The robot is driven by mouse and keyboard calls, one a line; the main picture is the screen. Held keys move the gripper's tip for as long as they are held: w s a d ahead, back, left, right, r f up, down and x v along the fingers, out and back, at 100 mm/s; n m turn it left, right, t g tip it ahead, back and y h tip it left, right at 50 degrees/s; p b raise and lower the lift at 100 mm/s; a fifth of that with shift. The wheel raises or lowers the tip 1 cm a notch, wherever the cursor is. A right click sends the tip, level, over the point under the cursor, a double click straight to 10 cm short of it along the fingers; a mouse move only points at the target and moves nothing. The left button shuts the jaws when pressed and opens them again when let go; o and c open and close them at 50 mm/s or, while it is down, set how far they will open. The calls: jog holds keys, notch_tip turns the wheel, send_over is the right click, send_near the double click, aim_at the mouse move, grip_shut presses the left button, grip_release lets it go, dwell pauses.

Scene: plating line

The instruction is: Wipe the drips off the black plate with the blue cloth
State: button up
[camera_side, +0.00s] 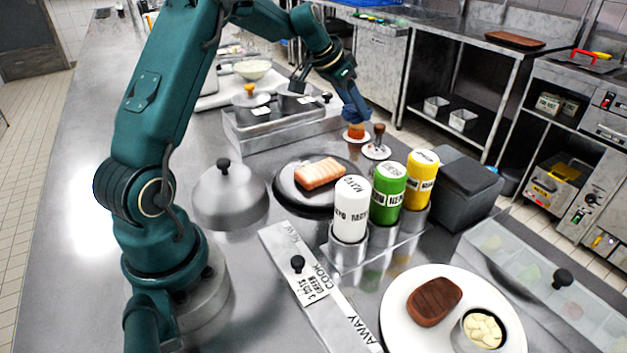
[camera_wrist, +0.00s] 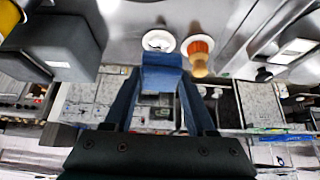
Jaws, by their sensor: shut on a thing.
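My gripper (camera_wrist: 160,85) is shut on the blue cloth (camera_wrist: 162,68), a folded block between the fingertips in the wrist view. In the side view my gripper (camera_side: 352,108) is held up behind the plate, over the small dishes, with the fingertips small and partly hidden. The black plate (camera_side: 288,196) lies on the steel counter in the middle of the side view. A pink striped fillet (camera_side: 320,173) rests on it. The white bottle covers part of its right edge. I cannot make out drips on its rim. The plate is not in the wrist view.
White (camera_side: 351,207), green (camera_side: 388,192) and yellow (camera_side: 422,178) bottles stand in a holder right of the plate. A steel dome lid (camera_side: 230,197) stands left. Two small dishes with brushes (camera_side: 378,150) are behind. A white plate (camera_side: 398,330) with steak is in front.

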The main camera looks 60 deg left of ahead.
jog(key=shift+s+a+r, duration=0.1)
jog(key=shift+a, duration=0.05)
jog(key=o, duration=0.4)
jog(key=shift+c, duration=1.2)
